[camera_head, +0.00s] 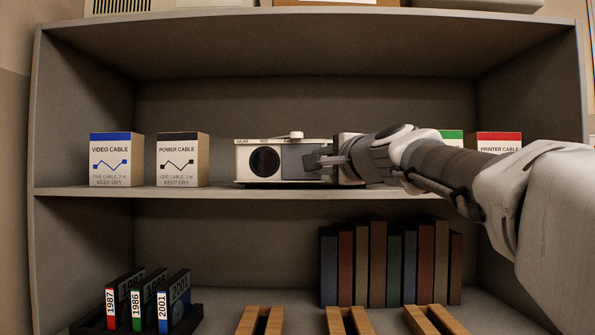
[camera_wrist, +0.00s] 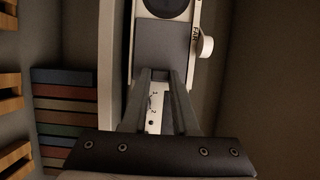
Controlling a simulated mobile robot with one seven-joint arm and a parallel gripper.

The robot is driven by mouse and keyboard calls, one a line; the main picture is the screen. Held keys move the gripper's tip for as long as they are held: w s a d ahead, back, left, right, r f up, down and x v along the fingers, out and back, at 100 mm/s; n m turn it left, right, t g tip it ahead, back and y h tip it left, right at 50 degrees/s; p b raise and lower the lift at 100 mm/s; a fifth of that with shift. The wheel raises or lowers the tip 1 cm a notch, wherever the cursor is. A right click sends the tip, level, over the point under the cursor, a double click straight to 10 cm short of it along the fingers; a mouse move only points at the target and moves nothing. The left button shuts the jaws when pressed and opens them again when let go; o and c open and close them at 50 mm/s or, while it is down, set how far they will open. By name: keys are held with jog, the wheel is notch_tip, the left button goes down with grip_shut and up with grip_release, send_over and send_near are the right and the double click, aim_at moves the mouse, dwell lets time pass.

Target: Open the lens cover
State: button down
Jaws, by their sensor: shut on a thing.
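A cream camera-like device (camera_head: 243,163) stands on the upper shelf. Its round dark lens (camera_head: 265,161) shows uncovered on the left of its front, and the lens edge also shows at the top of the wrist view (camera_wrist: 168,6). A flat grey lens cover (camera_head: 297,160) lies just right of the lens; in the wrist view the cover (camera_wrist: 162,43) sits between lens and fingers. My gripper (camera_head: 318,160) reaches in from the right, its fingertips (camera_wrist: 155,74) shut at the cover's right end. The exact part gripped is hidden by the fingers.
A white knob (camera_head: 296,135) tops the device. A video cable box (camera_head: 110,160) and power cable box (camera_head: 183,160) stand left; a printer cable box (camera_head: 499,141) stands right, behind my arm. Books (camera_head: 378,264) fill part of the lower shelf. Space between power cable box and device is free.

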jog(key=shift+a, duration=0.1)
jog(key=c, duration=0.7)
grip_release()
jog(key=b+v, duration=0.3)
jog(key=v, duration=1.4)
jog(key=shift+s, duration=0.2)
jog(key=s+a+f+n+g+h, duration=0.1)
jog(key=s+f+n+g, duration=0.25)
jog(key=f, duration=0.75)
jog(key=s+f+n+g+h, duration=0.1)
jog(key=s+f+n+g, duration=0.2)
jog(key=f, duration=0.9)
jog(key=s+d+f+n+g+h, duration=0.1)
jog(key=s+f+n, duration=0.1)
jog(key=f, duration=0.4)
jog(key=s+d+f+n+g+h, duration=0.1)
jog(key=s+f+n+g, duration=0.1)
jog(key=s+f, duration=0.3)
jog(key=s+d+f+n+g+h, duration=0.2)
jog(key=s+f+n, duration=0.1)
jog(key=f, duration=0.5)
jog(key=shift+s+f+n, duration=0.15)
jog(key=shift+f+n, duration=0.1)
